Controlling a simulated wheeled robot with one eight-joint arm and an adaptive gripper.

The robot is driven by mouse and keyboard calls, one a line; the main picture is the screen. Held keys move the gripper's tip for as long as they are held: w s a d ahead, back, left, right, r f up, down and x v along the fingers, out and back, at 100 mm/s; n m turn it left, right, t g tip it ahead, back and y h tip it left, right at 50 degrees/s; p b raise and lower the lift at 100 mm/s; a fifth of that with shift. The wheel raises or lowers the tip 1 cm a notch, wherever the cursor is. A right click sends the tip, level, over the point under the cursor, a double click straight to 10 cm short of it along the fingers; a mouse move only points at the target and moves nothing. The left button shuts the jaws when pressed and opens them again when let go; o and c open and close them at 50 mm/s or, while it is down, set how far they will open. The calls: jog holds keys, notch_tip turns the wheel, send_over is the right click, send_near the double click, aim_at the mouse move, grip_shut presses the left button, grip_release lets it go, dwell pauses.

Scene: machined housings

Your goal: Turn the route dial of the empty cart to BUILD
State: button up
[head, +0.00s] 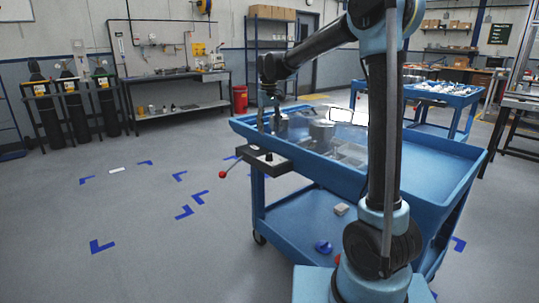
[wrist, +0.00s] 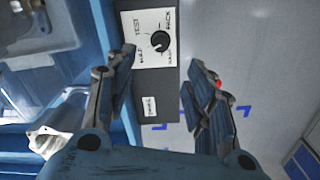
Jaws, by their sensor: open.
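The route dial is a black round knob (wrist: 160,41) on a white plate lettered TEST, PACK and what looks like BUILD; a fourth word is too small to read. I cannot tell surely which word the knob points at. The plate is on a dark box (head: 264,160) at the near-left end of a blue cart (head: 345,183). My gripper (head: 267,128) is above the box, pointing down. In the wrist view my gripper (wrist: 161,62) is open, with one finger on each side of the box and nothing between them; the knob lies ahead of the fingertips.
A red-knobbed lever (head: 222,175) sticks out from the box. Another blue cart (head: 445,95) with white parts stands behind. The floor at left is clear.

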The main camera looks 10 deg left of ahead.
aim_at(269, 154)
notch_tip(269, 154, down, 12)
jog(key=shift+f, duration=0.1)
dwell(0.4)
jog(key=shift+c, duration=0.6)
jog(key=c, duration=1)
